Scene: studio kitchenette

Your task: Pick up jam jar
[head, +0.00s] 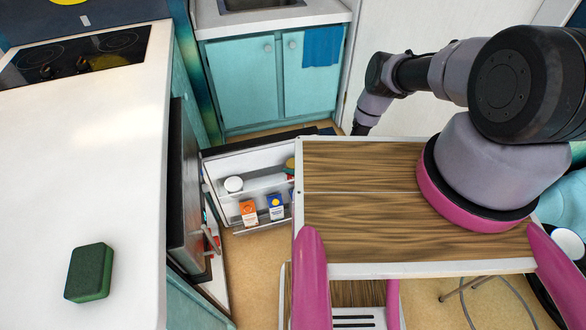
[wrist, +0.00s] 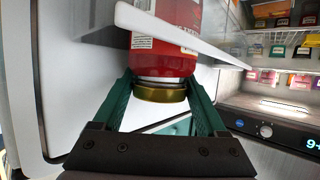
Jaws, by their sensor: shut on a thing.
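In the wrist view the jam jar (wrist: 165,56) is a red jar with a pale label and a gold lid (wrist: 160,92). The lid faces my gripper (wrist: 161,80). My gripper's two green fingers stand on either side of the jar and are shut on it. A white shelf edge (wrist: 180,32) crosses in front of the jar and hides part of it. I cannot tell whether the jar still touches a shelf. In the head view neither the jar nor my gripper shows.
The open fridge door (head: 222,178) holds an orange carton (head: 249,212) and a blue carton (head: 276,206). The wrist view shows fridge shelves with several packages (wrist: 285,50) and a control panel (wrist: 270,130). A green sponge (head: 89,272) lies on the white counter (head: 75,180). Teal cabinets (head: 245,85) stand behind.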

